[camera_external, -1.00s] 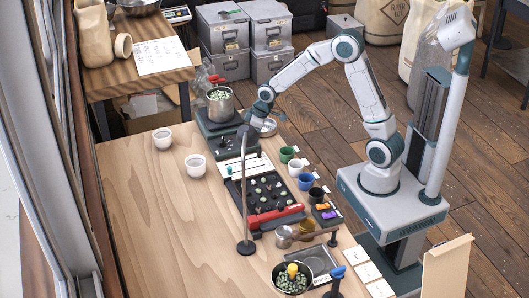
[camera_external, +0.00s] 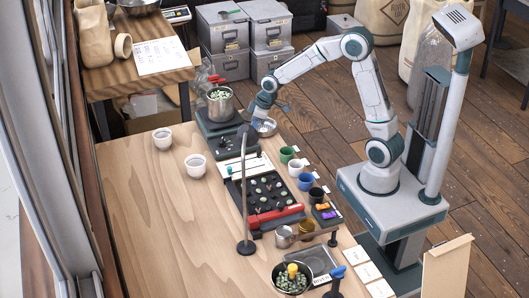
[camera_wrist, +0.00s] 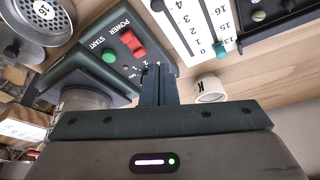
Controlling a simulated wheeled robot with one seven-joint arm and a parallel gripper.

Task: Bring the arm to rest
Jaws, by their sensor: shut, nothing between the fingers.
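My arm reaches left from its base over the far right edge of the wooden table. My gripper (camera_external: 253,115) hangs beside the dark roaster unit (camera_external: 222,132), seen small and partly merged with the things behind it. In the wrist view my gripper (camera_wrist: 158,72) shows its dark fingers together with nothing between them. The fingertips appear in front of the unit's control panel (camera_wrist: 125,62), with its green START button (camera_wrist: 110,56) and red POWER switch (camera_wrist: 132,42). I cannot tell whether they touch it.
A pot of green beans (camera_external: 220,103) stands on the roaster unit. The table's left side is mostly clear, with two white cups (camera_external: 196,165).

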